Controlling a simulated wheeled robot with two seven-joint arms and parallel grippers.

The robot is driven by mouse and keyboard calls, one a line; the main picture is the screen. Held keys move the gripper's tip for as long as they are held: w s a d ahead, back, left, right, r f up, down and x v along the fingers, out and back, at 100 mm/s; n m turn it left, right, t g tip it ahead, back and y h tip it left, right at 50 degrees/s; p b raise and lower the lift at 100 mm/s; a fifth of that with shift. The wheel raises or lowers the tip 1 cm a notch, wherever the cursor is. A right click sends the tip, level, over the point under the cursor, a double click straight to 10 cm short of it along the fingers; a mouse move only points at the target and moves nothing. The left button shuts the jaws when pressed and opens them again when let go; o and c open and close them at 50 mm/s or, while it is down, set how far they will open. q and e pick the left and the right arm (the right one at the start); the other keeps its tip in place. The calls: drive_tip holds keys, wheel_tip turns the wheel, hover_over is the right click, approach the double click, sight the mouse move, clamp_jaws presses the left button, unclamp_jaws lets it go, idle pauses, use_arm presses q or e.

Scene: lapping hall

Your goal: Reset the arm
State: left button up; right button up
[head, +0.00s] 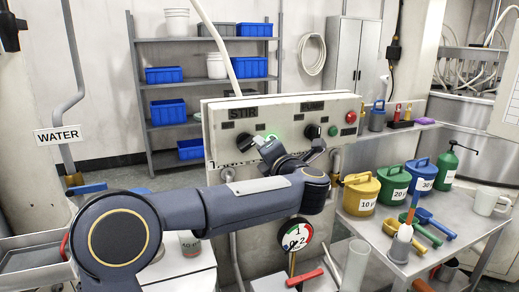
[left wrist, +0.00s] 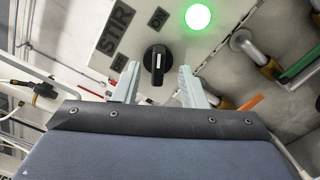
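My left arm reaches in from the left in the head view, and its gripper (head: 264,143) is at the front of the control panel (head: 222,112), just right of the black STIR knob (head: 243,142). My right gripper is in neither view.
A grey side table (head: 385,258) at right holds a yellow can (head: 361,194), green and blue cans, scoops and a white mug (head: 488,203). A red-handled tool (head: 305,277) is low in front. A shelf with blue bins (head: 168,112) stands behind the panel.

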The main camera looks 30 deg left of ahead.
use_arm(q)
drive_tip(key=shift+s+d, duration=0.2)
idle(0.4)
drive_tip(key=s+d+r+m+t+h, duration=0.35)
drive_tip(key=m+t+h, duration=0.4)
drive_tip(key=m, duration=0.45)
drive_tip(key=s+d+f+m+g+h, duration=0.2)
drive_tip(key=s+d+f+m+h, duration=0.25)
drive_tip(key=m+h, duration=0.35)
drive_tip(key=s+d+f+m+g+h, duration=0.1)
drive_tip(key=s+f+m+g, duration=1)
drive_tip(key=s+f, duration=1.2)
drive_tip(key=s+m+h, duration=0.1)
drive_tip(key=s, duration=0.2)
drive_tip(key=shift+d+f+g, duration=0.25)
drive_tip(key=shift+d+g, duration=0.1)
